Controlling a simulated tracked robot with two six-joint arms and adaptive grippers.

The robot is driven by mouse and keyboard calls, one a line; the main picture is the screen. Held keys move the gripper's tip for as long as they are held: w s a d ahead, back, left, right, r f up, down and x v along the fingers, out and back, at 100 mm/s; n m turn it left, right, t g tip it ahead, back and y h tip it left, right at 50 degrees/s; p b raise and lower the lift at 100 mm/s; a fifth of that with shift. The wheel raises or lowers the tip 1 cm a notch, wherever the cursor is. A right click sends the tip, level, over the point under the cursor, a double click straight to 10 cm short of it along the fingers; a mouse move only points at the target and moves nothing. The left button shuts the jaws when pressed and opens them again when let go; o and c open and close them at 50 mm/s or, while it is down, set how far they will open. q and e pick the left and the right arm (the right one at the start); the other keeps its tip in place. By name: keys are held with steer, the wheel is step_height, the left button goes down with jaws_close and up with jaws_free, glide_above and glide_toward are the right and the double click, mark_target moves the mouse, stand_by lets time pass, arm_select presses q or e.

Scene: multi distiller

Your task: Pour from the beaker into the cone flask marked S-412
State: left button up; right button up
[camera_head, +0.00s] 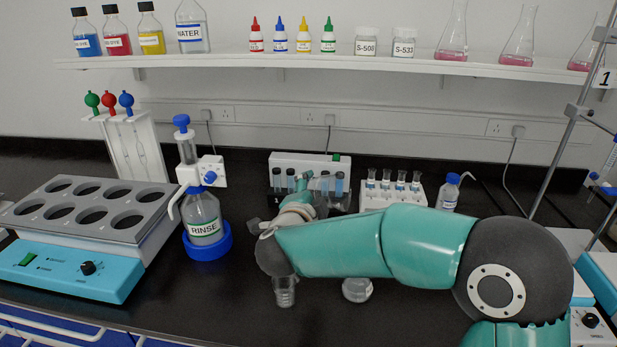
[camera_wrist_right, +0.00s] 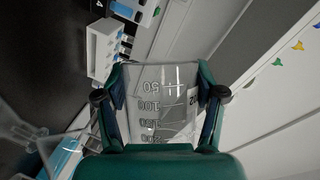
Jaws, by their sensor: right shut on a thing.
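My right gripper (camera_wrist_right: 160,92) is shut on a clear beaker (camera_wrist_right: 160,110) with graduation marks, which fills the middle of the right wrist view between its two fingers. In the head view my right arm comes in from the right, and the gripper (camera_head: 305,203) is mostly hidden behind it; I cannot make out the beaker there. A small clear glass vessel (camera_head: 285,291) and a rounded clear glass vessel (camera_head: 357,291) stand on the bench, partly covered by the arm. No S-412 label is readable. My left gripper is not in view.
A RINSE bottle (camera_head: 205,218) in a blue holder and a grey block with round holes (camera_head: 135,187) stand to the left. Tube racks (camera_head: 420,193) stand behind the arm. A shelf (camera_head: 300,63) of bottles and flasks runs above. The front bench is clear left of the glassware.

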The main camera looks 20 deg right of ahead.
steer(key=shift+f+n+g+p, duration=0.2)
steer(key=shift+n+g+p, duration=0.15)
steer(key=shift+p, duration=0.3)
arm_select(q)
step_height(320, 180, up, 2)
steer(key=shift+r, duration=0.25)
arm_select(e)
steer(key=shift+f, duration=0.3)
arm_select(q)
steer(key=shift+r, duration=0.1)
arm_select(e)
steer(key=f+n+g+p, duration=0.1)
steer(key=n+p, duration=0.1)
steer(key=p, duration=0.3)
steer(key=shift+s, duration=0.15)
steer(key=shift+d+f+n+g+p, duration=0.1)
steer(key=shift+f+n+g+p, duration=0.2)
steer(key=shift+p, duration=0.25)
steer(key=shift+f, duration=0.25)
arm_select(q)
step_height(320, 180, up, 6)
arm_select(e)
steer(key=shift+f, duration=0.15)
